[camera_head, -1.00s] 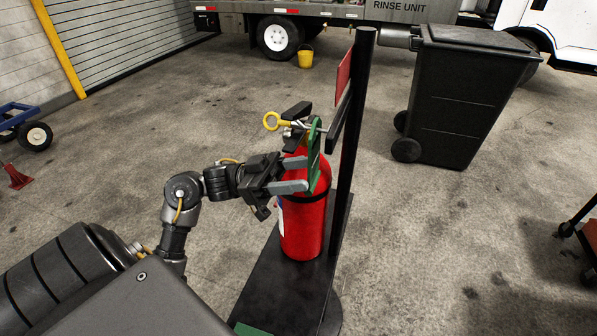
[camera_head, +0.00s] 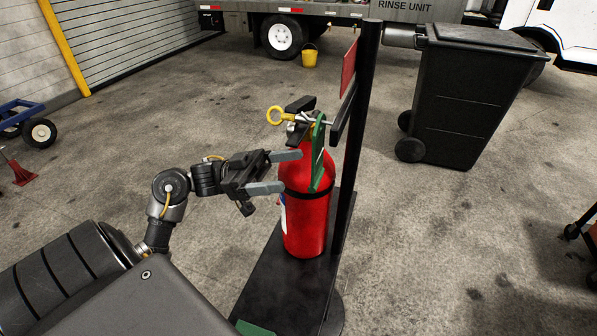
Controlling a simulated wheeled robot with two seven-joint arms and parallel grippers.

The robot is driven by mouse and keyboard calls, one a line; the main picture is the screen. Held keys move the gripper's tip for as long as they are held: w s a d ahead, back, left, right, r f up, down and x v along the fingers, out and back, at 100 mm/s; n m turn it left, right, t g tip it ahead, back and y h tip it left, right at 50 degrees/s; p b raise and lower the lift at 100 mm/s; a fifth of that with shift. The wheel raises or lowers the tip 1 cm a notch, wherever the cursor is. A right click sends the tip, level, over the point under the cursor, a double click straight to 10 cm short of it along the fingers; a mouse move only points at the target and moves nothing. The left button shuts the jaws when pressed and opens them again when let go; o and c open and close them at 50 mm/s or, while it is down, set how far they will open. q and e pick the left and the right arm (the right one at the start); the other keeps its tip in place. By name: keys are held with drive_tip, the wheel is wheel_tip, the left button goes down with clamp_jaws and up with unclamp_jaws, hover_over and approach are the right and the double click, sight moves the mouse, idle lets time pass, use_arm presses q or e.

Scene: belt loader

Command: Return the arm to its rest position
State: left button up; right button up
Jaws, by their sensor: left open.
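My left gripper (camera_head: 283,172) is open and empty, its two grey fingers pointing right at the left side of a red fire extinguisher (camera_head: 306,228). The fingertips are close to the extinguisher; whether they touch it cannot be told. The extinguisher stands upright on a black base (camera_head: 268,290) beside a black post (camera_head: 357,130). A yellow ring pin (camera_head: 274,115) is at its top. My left arm comes in from the lower left. My right gripper is out of view.
A black wheeled bin (camera_head: 470,100) stands to the right behind the post. A blue cart (camera_head: 22,122) is at the left edge. The concrete floor between them is mostly clear.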

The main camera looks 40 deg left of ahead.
use_arm(q)
drive_tip(key=b+v, duration=0.1)
drive_tip(key=v, duration=0.5)
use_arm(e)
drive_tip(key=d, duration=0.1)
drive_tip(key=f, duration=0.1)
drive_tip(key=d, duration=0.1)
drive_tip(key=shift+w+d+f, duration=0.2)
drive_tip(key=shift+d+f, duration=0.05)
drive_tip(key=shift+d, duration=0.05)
use_arm(q)
drive_tip(key=shift+r, duration=0.1)
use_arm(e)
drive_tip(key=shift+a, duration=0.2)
